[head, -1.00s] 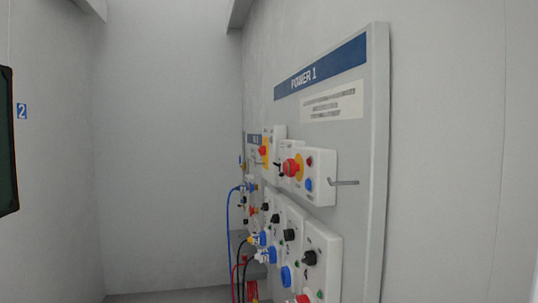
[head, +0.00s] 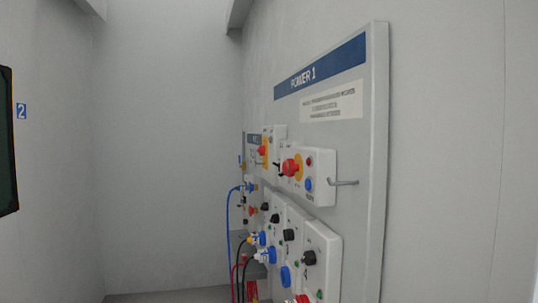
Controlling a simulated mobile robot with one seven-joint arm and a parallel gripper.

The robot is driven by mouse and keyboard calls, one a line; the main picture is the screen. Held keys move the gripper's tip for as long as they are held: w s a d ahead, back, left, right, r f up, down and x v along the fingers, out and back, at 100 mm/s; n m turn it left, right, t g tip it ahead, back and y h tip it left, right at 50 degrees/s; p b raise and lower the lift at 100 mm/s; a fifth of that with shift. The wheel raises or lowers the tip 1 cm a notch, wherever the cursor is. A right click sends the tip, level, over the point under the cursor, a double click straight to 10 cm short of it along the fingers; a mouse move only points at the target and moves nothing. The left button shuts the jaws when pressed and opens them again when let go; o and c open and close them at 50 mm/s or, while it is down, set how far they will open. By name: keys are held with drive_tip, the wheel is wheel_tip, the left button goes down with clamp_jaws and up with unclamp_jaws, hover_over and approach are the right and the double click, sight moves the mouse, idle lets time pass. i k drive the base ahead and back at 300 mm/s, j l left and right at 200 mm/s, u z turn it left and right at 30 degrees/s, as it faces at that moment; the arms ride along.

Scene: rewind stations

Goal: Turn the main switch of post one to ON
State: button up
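The POWER 1 panel (head: 355,190) stands on the right wall, seen at a steep angle, with a blue title strip (head: 318,77). A white box on it carries a red knob on a yellow plate (head: 291,167), a small red button or lamp and a blue button (head: 308,184). A second red knob on yellow (head: 263,150) sits farther back. I cannot tell which is the main switch, nor read its position. My gripper is not in view.
Lower boxes carry black knobs (head: 309,258) and blue sockets (head: 269,256). Blue, black and red cables hang at their left. A dark screen (head: 7,140) is at the far left. A blue "2" sign (head: 22,111) is on the left wall.

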sight(261, 150)
drive_tip(key=i+j, duration=0.25)
drive_tip(key=i, duration=0.2)
drive_tip(key=i+j, duration=0.25)
drive_tip(key=i, duration=0.2)
drive_tip(key=i+j+z, duration=0.1)
drive_tip(key=i+j, duration=0.15)
drive_tip(key=i, duration=0.15)
